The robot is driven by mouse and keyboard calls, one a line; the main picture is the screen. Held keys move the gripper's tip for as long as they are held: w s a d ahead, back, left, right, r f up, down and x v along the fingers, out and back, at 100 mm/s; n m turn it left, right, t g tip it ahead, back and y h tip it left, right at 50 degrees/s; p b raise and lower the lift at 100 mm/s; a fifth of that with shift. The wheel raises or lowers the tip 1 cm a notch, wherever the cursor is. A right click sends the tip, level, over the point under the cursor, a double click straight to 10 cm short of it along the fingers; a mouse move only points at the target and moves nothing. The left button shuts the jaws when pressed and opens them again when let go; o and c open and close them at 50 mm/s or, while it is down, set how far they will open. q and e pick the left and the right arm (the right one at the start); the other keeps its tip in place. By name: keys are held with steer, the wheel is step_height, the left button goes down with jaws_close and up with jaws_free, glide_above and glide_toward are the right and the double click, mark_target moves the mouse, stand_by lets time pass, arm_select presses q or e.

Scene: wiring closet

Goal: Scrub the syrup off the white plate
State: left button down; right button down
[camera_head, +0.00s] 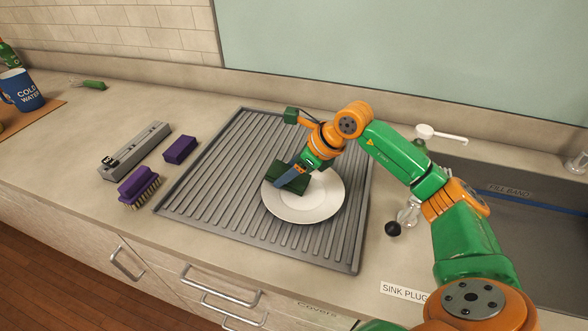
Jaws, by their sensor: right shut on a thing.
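The white plate (312,207) lies on the grey ridged drainboard (215,197), right of its middle. My right gripper (287,178) reaches in from the right and points down at the plate's upper left. It is shut on a dark green sponge or pad (283,171), which is over the plate's upper left edge. I cannot tell whether the pad touches the plate. The gripper and pad hide part of the plate. No syrup can be made out on the part that shows. My left gripper is not in view.
A purple scrub brush (137,184), a purple sponge (180,149) and a grey holder (135,150) stand left of the drainboard. The sink (515,225), faucet (442,134) and black sink plug (393,228) are at right. A blue mug (22,90) stands far left.

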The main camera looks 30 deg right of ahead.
steer(key=shift+s+d+f+b, duration=0.2)
steer(key=shift+s+d+b, duration=0.25)
steer(key=shift+s+b, duration=0.15)
steer(key=shift+s+d+r, duration=0.2)
steer(key=shift+s+d, duration=0.2)
steer(key=shift+s, duration=0.15)
steer(key=shift+w+a, duration=0.1)
steer(key=shift+w+a+r+p, duration=0.1)
steer(key=shift+w+a+p, duration=0.2)
steer(key=shift+a, duration=0.3)
steer(key=shift+w+a, duration=0.3)
steer(key=shift+a, duration=0.5)
steer(key=shift+s+d+f, duration=0.1)
steer(key=shift+f, duration=0.15)
